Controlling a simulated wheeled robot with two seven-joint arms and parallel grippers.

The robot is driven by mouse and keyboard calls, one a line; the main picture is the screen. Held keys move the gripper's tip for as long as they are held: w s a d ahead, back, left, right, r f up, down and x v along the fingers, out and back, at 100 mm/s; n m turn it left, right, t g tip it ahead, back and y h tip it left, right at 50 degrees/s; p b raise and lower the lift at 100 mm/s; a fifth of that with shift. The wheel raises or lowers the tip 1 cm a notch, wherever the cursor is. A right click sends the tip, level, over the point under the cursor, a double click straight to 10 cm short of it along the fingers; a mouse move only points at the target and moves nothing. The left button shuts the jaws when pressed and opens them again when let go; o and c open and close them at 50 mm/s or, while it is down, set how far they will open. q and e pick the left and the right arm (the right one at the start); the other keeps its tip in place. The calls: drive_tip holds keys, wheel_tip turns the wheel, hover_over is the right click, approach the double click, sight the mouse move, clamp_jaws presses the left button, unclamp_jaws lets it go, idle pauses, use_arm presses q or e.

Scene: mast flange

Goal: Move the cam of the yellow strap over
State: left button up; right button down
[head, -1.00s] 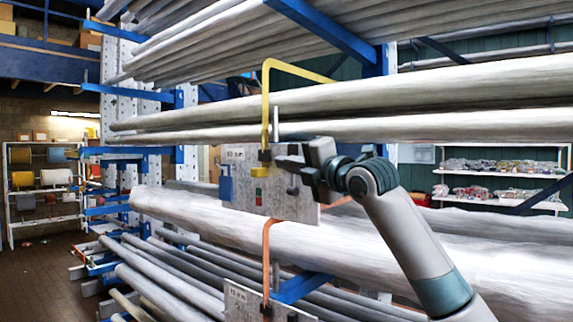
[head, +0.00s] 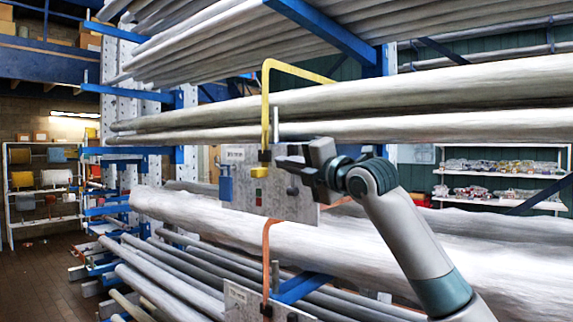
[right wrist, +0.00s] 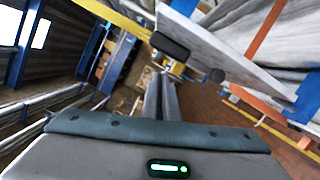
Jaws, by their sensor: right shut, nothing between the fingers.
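The yellow strap (head: 266,105) hangs over the long pipes and runs down to a grey plate (head: 290,207). At its lower end on the plate is a small yellow and dark fitting (head: 260,170), perhaps the cam; its exact position is hard to tell. The strap also shows in the right wrist view (right wrist: 112,16). My right gripper (head: 278,160) is shut and empty, its tips beside this fitting; I cannot tell whether they touch it. Its closed fingers (right wrist: 161,98) also show in the right wrist view. My left gripper is not in view.
A blue part (head: 226,183) and a green-and-red marker (head: 259,197) are on the plate. An orange strap (head: 266,255) hangs below, with a second plate (head: 243,300). Long pipes (head: 440,90) on blue rack arms run close above and behind.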

drive_tip(key=shift+r, duration=0.1)
drive_tip(key=b+v, duration=0.8)
drive_tip(key=v, duration=0.9)
drive_tip(key=shift+d, duration=0.35)
drive_tip(key=shift+w, duration=0.1)
idle(0.3)
